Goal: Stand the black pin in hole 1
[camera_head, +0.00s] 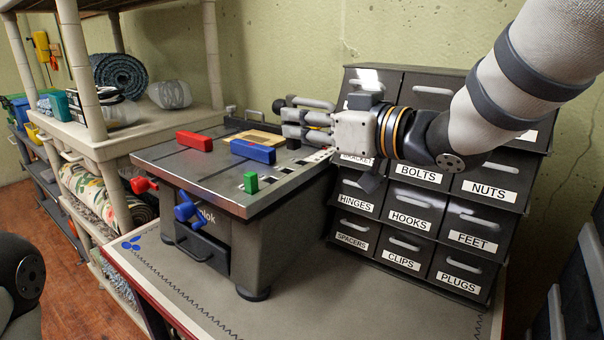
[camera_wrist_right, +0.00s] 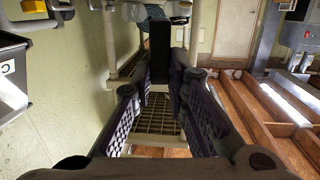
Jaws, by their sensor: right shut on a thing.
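My right gripper (camera_head: 290,122) reaches in from the right, level above the far right part of the grey workbench top (camera_head: 185,160). In the right wrist view its fingers (camera_wrist_right: 162,100) are closed on a black bar-shaped piece (camera_wrist_right: 160,55), which looks like the black pin. In the head view the fingers mostly hide the pin; a dark part (camera_head: 293,143) shows just below them, close to the top. Small dark holes with white labels run along the top's right edge; their numbers are too small to read, so I cannot tell which is hole 1. My left gripper is out of view.
A red block (camera_head: 202,140), a blue block (camera_head: 253,151) and a green block (camera_head: 250,182) sit on the top. A labelled drawer cabinet (camera_head: 410,223) stands close behind and right of it. Red and blue handles (camera_head: 185,210) stick out in front. Shelves (camera_head: 95,135) stand left.

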